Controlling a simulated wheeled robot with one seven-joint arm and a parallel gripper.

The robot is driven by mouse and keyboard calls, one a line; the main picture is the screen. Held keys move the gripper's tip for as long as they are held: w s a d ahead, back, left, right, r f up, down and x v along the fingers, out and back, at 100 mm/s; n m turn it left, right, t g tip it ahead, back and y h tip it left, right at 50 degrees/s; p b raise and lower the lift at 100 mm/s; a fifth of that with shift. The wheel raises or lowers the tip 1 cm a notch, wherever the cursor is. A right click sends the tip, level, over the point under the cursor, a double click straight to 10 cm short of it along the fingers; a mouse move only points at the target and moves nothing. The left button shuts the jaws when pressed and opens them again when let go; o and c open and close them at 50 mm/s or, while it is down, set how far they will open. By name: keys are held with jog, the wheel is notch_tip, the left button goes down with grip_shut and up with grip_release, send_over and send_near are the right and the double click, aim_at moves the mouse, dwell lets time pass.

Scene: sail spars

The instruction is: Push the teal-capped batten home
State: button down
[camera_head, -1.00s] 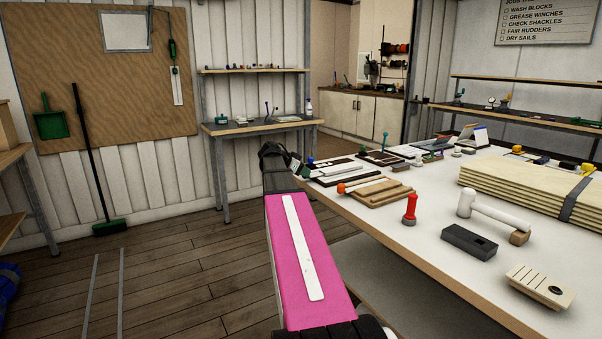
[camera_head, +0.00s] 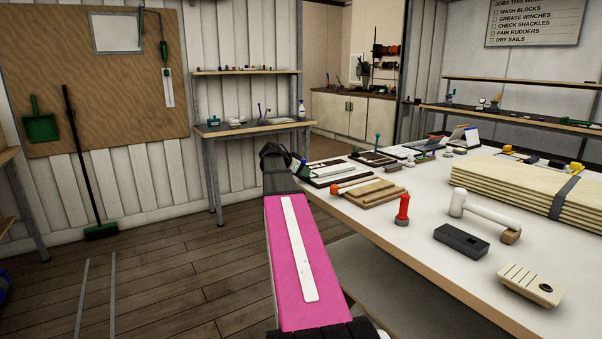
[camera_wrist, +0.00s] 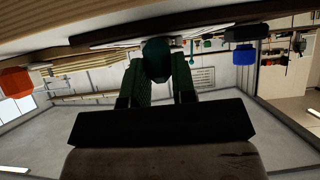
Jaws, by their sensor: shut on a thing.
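In the wrist view my gripper (camera_wrist: 157,85) has two dark green fingers closed around a dark teal cap (camera_wrist: 156,58). The cap points toward a long dark edge at the top of that picture. The batten behind the cap is hidden, so I cannot tell how far in it sits. In the head view my gripper (camera_head: 301,169) is small, at the left edge of the white table, beside a dark flat piece with a pale strip (camera_head: 330,173). The teal cap cannot be made out there.
An orange-ended piece (camera_head: 335,188) lies by a wooden board (camera_head: 373,193). A red-handled tool (camera_head: 402,210), white mallet (camera_head: 485,210), dark block (camera_head: 460,239) and strapped plank stack (camera_head: 520,187) stand on the table. The wrist view shows orange (camera_wrist: 16,82) and blue (camera_wrist: 244,56) caps.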

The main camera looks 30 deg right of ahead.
jog(key=c, duration=0.8)
grip_release()
jog(key=shift+d, duration=0.1)
jog(key=shift+c, duration=0.2)
jog(key=v, duration=1)
jog(key=shift+a+r, duration=0.2)
jog(key=shift+a, duration=0.15)
jog(key=s+a+f+n+y, duration=0.25)
jog(key=a+f+n, duration=0.4)
jog(key=f, duration=0.75)
jog(key=s+a+f+n+y, duration=0.4)
jog(key=s+a+f, duration=0.4)
jog(key=a+f, duration=0.4)
jog(key=s+a+f+n+y, duration=0.4)
jog(key=s+a+f+n, duration=0.3)
jog(key=a+f, duration=0.5)
jog(key=shift+s+a+f+y, duration=0.15)
jog(key=shift+s+f+y, duration=0.2)
jog(key=shift+s+f, duration=0.3)
jog(key=shift+s+r, duration=0.1)
